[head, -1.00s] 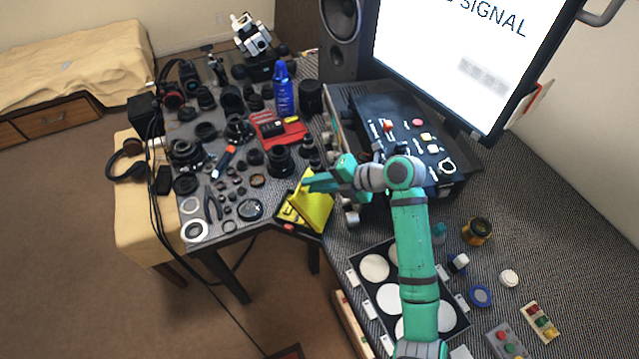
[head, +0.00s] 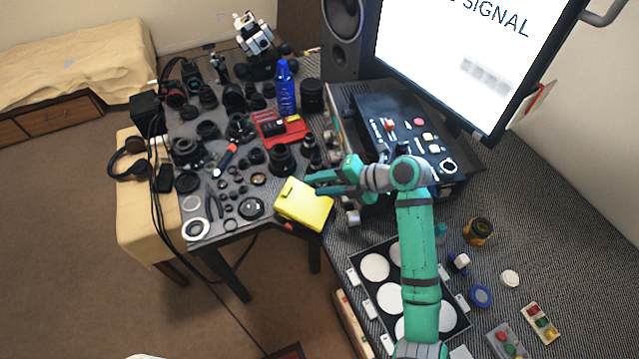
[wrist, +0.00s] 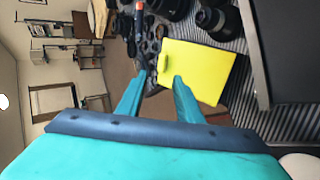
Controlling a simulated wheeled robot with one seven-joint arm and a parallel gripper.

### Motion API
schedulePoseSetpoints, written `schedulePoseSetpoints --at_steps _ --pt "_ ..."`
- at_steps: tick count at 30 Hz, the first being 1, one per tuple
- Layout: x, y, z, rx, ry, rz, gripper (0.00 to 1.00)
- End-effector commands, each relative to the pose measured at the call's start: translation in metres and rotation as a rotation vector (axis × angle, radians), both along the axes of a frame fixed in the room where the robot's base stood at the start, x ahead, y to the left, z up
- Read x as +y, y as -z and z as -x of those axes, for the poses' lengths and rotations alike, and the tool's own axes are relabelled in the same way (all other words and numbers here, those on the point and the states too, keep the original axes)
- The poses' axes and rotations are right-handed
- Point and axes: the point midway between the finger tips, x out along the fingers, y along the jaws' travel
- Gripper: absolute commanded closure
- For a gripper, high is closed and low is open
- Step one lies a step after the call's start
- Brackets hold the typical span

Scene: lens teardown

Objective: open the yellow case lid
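The yellow case (head: 303,207) lies at the near right corner of the dark lens table, and its lid looks down flat over it. My gripper (head: 319,183) is at the case's far right edge, in front of the grey equipment. In the wrist view its two fingers (wrist: 160,82) are apart with nothing between them. One fingertip overlaps the yellow face there; I cannot tell whether it touches.
Black lenses and rings crowd the table left of the case. A red tray (head: 294,134) and blue bottle (head: 285,92) stand behind it. A black control box (head: 436,183) is right of my gripper. A tray with white discs (head: 374,267) lies nearer.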

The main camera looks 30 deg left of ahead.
Motion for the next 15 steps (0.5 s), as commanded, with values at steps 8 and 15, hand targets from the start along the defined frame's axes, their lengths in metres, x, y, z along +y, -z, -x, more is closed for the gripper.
schedulePoseSetpoints --at_steps 8,15 --pt "0.0 -0.018 -0.001 -0.002 0.0 0.001 0.67" --pt "-0.01 -0.058 0.021 -0.003 0.0 -0.001 0.67"
